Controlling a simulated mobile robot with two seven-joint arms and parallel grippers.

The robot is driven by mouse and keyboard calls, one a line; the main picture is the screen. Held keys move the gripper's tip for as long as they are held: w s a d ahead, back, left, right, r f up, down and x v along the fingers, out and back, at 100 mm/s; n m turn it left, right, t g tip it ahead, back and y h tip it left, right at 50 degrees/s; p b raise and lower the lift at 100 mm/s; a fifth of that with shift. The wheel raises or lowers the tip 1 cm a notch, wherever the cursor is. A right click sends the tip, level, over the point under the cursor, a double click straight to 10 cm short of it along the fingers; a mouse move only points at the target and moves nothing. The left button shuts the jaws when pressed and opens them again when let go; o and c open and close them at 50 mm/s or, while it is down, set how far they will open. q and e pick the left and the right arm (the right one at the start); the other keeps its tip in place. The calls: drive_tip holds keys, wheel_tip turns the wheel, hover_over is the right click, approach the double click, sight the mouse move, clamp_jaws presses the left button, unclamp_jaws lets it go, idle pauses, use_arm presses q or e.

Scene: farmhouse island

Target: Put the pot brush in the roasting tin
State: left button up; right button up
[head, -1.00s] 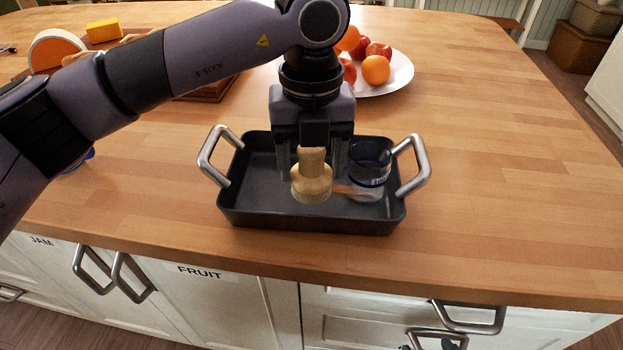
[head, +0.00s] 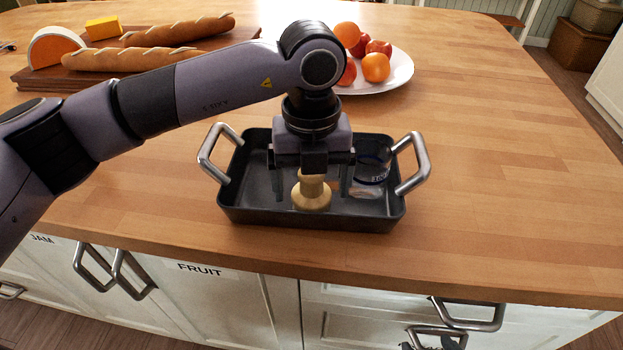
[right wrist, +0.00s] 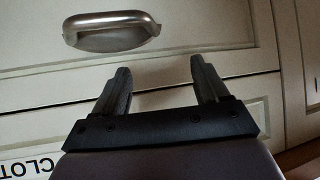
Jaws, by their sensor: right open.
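The pot brush (head: 312,194), pale wood with a round knobbed handle, stands upright inside the dark roasting tin (head: 250,213), near its front middle. Its base appears to rest on the tin floor. My left gripper (head: 312,184) is over the tin, pointing down. Its fingers are spread to either side of the brush handle, with gaps visible, and it looks open. The gripper body hides the top of the handle.
A glass jar (head: 373,166) is in the tin's right part. The tin has raised metal handles (head: 413,165) at both ends. Behind are a fruit plate (head: 402,75) and a board (head: 35,80) with bread and cheese. The right side of the worktop is clear. A drawer handle (right wrist: 110,30) is near my right gripper.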

use_arm(q)
drive_tip(key=shift+r, duration=0.1)
drive_tip(key=shift+r, duration=0.25)
wheel_tip(320, 180, up, 12)
drive_tip(key=shift+f, duration=0.15)
drive_tip(key=shift+s+f, duration=0.1)
drive_tip(key=shift+s, duration=0.05)
